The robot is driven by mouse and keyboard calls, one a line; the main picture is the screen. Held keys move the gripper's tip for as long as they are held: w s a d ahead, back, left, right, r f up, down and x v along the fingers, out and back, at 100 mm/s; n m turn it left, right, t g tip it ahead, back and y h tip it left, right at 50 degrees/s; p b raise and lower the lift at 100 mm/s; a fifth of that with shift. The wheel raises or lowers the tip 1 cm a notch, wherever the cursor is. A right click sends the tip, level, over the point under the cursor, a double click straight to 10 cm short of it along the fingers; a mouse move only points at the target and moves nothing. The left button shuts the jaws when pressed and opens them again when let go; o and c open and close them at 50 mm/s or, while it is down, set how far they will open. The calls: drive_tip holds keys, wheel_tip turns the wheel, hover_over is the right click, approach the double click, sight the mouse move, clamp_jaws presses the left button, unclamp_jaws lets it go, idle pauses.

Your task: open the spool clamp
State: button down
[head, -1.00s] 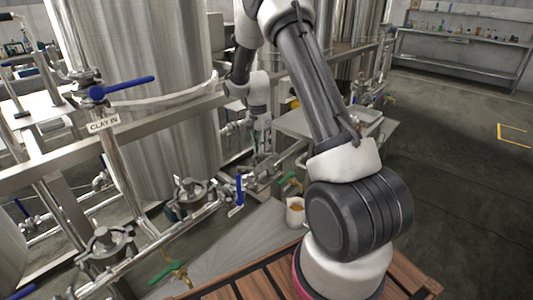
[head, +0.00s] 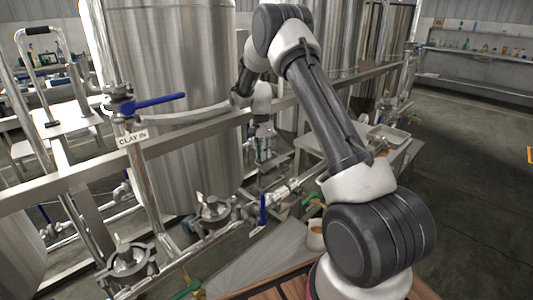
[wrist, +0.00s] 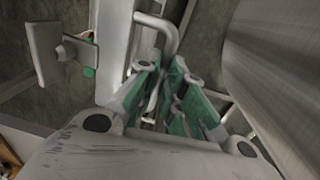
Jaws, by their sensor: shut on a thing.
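My gripper (head: 264,148) hangs fingers-down beside the big steel tank, over the pipework in the head view. In the wrist view my gripper (wrist: 165,98) shows two fingers with green pads, drawn close together. They are shut on a thin grey metal part, which seems to belong to the spool clamp (wrist: 152,104); the fingers hide most of it. A bent metal rod (wrist: 168,28) rises just beyond the fingertips. In the head view the clamp is too small to make out at the gripper.
The steel tank (head: 170,100) stands close beside the gripper. A blue-handled valve (head: 263,212) and a beige cup (head: 316,234) lie nearer. The floor at right (head: 470,150) is clear.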

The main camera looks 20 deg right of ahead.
drive_tip(key=shift+w+a+f, duration=0.25)
drive_tip(key=shift+w+f, duration=0.2)
idle(0.3)
drive_tip(key=c, duration=1.5)
unclamp_jaws()
drive_tip(key=shift+w+r, duration=0.1)
drive_tip(key=shift+w, duration=0.05)
drive_tip(key=r, duration=0.8)
drive_tip(key=w+r, duration=0.1)
drive_tip(key=r, duration=0.3)
drive_tip(key=shift+a, duration=0.15)
drive_tip(key=shift+c, duration=0.3)
